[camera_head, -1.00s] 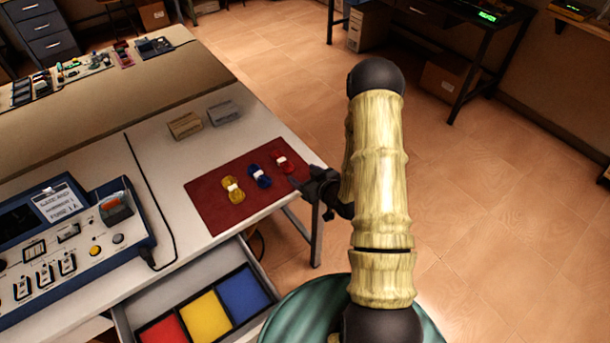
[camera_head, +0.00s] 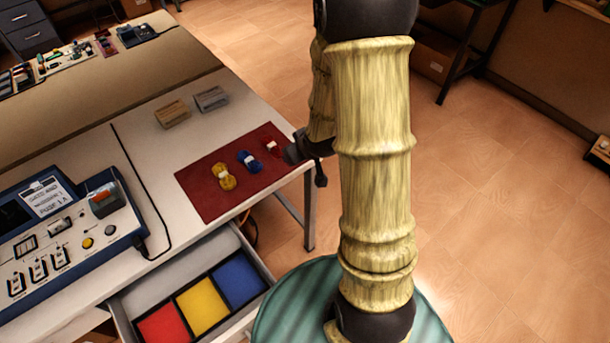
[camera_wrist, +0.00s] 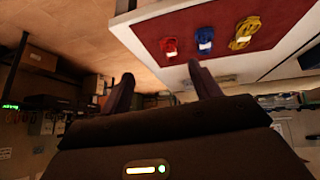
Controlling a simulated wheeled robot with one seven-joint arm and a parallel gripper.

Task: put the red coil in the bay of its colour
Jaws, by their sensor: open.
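The red coil (camera_head: 272,149) with a white band lies at the right end of a dark red mat (camera_head: 205,201) on the table. It also shows in the wrist view (camera_wrist: 169,47). The open drawer below has a red bay (camera_head: 163,327), a yellow bay (camera_head: 203,303) and a blue bay (camera_head: 239,278), all empty.
A blue coil (camera_head: 249,162) and a yellow coil (camera_head: 223,178) lie left of the red one. A tan box (camera_head: 173,113) and a grey box (camera_head: 212,98) stand behind the mat. A blue-edged console (camera_head: 60,235) with a cable is on the left.

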